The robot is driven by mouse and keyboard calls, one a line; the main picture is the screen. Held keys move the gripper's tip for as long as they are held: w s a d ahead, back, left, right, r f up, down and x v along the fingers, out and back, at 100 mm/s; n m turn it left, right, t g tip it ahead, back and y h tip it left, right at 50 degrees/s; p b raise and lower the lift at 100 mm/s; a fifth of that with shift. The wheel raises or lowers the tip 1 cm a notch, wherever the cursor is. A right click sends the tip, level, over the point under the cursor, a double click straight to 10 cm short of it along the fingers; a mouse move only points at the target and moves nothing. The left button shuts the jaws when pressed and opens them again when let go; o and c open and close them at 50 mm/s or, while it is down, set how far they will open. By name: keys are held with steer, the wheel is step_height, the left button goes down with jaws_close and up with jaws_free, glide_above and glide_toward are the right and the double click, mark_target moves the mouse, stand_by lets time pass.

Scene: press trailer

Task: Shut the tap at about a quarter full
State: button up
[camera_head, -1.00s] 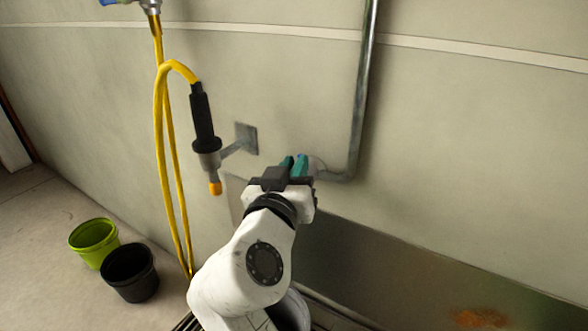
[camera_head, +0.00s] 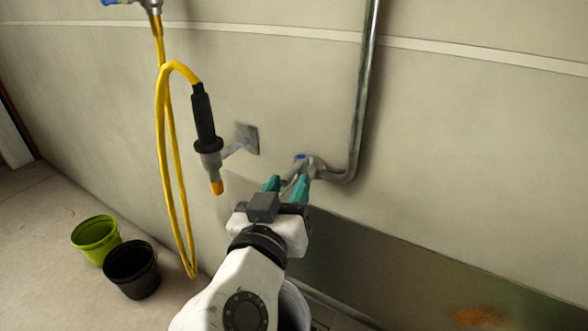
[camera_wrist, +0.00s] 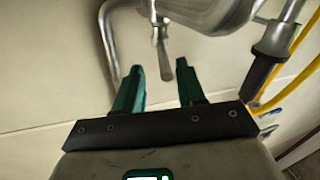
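The grey metal tap (camera_head: 309,167) is on the wall at the foot of the pipe, with a small blue mark on top. In the wrist view, its rounded body (camera_wrist: 205,14) fills the top, and a thin lever-like piece (camera_wrist: 164,46) hangs from it towards the gap between my fingers. My gripper (camera_head: 287,184) is just in front of the tap. Its two teal fingers are apart with nothing between them, as the wrist view (camera_wrist: 157,88) also shows. I cannot tell whether a finger touches the tap. No water stream or water level is visible.
A vertical pipe (camera_head: 360,100) runs down to the tap. A yellow hose (camera_head: 163,150) with a black-gripped nozzle (camera_head: 204,120) hangs on a wall bracket (camera_head: 247,139) to the left. A green pot (camera_head: 96,239) and a black pot (camera_head: 131,270) stand on the floor.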

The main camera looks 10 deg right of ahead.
steer(key=v, duration=0.5)
steer(key=shift+d, duration=0.1)
